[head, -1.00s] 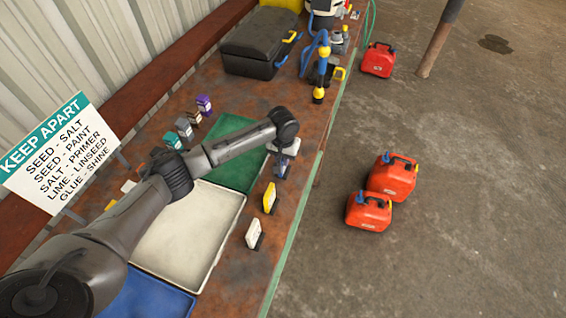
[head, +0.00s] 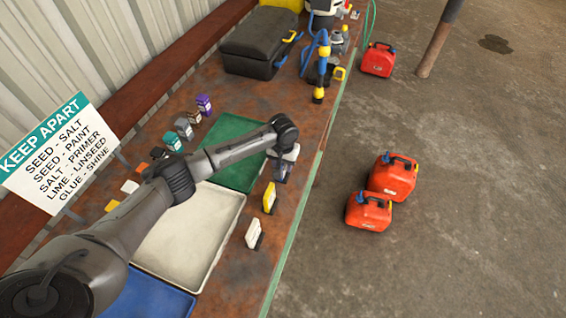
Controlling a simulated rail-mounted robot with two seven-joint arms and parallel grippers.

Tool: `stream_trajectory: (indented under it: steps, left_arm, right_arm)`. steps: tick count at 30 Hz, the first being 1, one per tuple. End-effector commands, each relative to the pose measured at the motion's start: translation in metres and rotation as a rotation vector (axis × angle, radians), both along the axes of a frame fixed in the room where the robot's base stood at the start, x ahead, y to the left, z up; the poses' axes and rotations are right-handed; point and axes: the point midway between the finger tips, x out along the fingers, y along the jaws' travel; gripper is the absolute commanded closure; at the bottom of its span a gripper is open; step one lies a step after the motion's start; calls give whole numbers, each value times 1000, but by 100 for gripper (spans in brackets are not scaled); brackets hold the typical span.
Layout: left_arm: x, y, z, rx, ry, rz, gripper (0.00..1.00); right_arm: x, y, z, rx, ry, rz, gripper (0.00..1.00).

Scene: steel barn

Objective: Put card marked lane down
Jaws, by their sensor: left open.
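My left gripper (head: 283,168) is open and points down at the right edge of the bench, beside the green tray. A small dark bluish shape is at its fingertips; I cannot tell whether it is a card or part of the gripper. Nearer along the same edge stand a yellow card (head: 269,198) and a white card (head: 254,234), both upright and apart from the gripper. No card's marking is readable from here, so I cannot tell which one says lane. My right gripper is not in view.
The green tray (head: 245,178), white tray (head: 205,255) and blue tray (head: 150,300) lie in a row. Small coloured items, one purple (head: 204,104), line the back. A keep-apart sign (head: 58,155) leans behind. A black toolbox (head: 258,45) stands farther off.

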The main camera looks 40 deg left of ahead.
Motion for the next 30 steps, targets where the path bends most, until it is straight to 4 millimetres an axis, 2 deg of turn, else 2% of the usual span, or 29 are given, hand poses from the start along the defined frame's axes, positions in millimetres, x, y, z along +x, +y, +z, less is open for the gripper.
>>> stream_trajectory:
  steps: [5,8,21,30]
  left_arm:
    - [0,0,1,0,-1,0,58]
    - [0,0,10,0,-2,1,58]
    - [1,0,88,-1,-3,1,58]
    - [0,0,119,-1,0,1,58]
  right_arm:
    - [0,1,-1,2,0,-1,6]
    - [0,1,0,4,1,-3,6]
    - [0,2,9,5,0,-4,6]
    - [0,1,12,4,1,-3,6]
